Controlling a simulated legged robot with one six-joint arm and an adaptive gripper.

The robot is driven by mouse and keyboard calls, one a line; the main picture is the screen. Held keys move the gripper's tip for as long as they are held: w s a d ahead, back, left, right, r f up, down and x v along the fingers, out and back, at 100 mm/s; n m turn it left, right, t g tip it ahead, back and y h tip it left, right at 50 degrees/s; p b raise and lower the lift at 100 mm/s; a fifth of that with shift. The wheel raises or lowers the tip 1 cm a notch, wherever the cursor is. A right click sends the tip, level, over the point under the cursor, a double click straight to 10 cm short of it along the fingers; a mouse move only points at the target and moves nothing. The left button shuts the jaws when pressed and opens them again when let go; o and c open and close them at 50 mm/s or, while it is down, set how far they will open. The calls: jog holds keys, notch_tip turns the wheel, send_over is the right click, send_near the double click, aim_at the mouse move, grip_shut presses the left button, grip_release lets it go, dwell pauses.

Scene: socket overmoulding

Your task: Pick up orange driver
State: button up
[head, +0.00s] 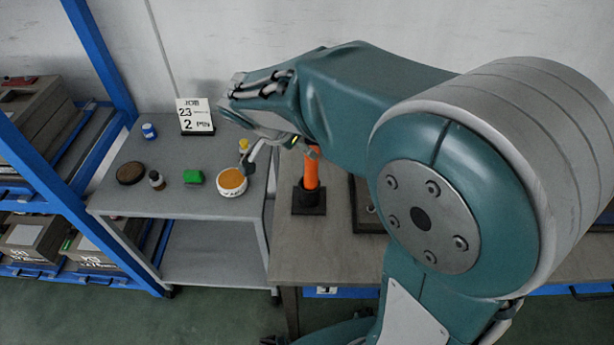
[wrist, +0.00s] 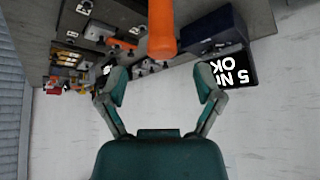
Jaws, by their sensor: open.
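The orange driver (head: 311,172) stands upright in a small dark square holder (head: 308,198) at the left end of the workbench. In the wrist view its orange handle (wrist: 162,30) comes down from the top edge, in line with the gap between the fingers. My gripper (head: 260,155) is beside the driver's upper part in the head view, and my arm partly covers the driver's top. In the wrist view my gripper (wrist: 160,82) is open with nothing between its fingers. The handle's end is just beyond the fingertips, and I cannot tell if they touch it.
Blue shelving (head: 100,50) stands further left. The wrist view shows a dark display (wrist: 226,72) near the bench.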

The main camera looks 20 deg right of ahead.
aim_at(313, 149)
jog(key=x, duration=0.3)
jog(key=d+x, duration=0.1)
jog(key=x, duration=0.1)
jog(key=shift+w+r, duration=0.15)
jog(key=shift+w, duration=0.05)
jog(key=shift+w+f, duration=0.1)
jog(key=shift+f, duration=0.15)
jog(key=shift+a+f, duration=0.1)
jog(key=shift+a, duration=0.35)
jog(key=shift+d, duration=0.2)
jog(key=c, duration=1)
jog(key=shift+d, duration=0.15)
grip_shut()
